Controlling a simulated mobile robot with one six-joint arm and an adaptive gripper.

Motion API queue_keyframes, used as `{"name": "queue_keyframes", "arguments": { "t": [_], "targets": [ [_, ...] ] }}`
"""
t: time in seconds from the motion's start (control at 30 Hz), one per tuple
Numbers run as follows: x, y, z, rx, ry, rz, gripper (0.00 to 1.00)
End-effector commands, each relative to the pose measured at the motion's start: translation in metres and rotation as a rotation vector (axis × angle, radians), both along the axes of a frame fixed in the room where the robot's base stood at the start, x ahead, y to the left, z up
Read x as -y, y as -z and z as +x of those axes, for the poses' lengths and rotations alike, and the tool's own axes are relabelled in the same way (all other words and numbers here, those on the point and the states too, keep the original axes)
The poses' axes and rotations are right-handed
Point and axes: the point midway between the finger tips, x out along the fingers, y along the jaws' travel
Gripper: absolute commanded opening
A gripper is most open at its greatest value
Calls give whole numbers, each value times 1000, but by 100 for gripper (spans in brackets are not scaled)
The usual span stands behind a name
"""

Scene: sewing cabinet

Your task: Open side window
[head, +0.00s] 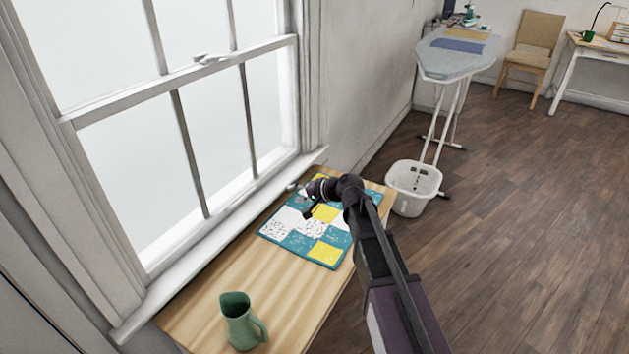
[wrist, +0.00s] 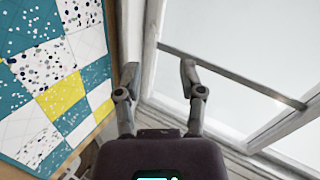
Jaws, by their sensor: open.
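The side window (head: 183,94) is a white frame with an upper and a lower sash at the left in the head view. The lower sash is down, with its bottom rail close to the sill (head: 215,232). A small latch (head: 208,58) sits on the meeting rail between the sashes. The window frame also shows at the right in the wrist view (wrist: 232,82). My gripper (head: 298,199) is over the table near the sill's right end. In the wrist view its two fingers (wrist: 160,72) are apart, pointing toward the window frame, with nothing between them.
A wooden table (head: 215,283) stands under the window. A teal, yellow and white patchwork (head: 322,251) lies on it, and a green pitcher (head: 238,322) stands at its near end. A white basket (head: 414,188), an ironing board (head: 457,62) and a chair (head: 535,50) stand beyond.

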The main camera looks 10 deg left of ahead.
Motion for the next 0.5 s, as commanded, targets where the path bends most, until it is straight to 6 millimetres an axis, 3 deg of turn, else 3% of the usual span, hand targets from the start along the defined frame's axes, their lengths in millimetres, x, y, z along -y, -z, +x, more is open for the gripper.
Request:
{"name": "queue_keyframes", "arguments": {
  "t": [0.5],
  "targets": [
    [30,-32,-15,4,-23,-105,51]
  ]
}}
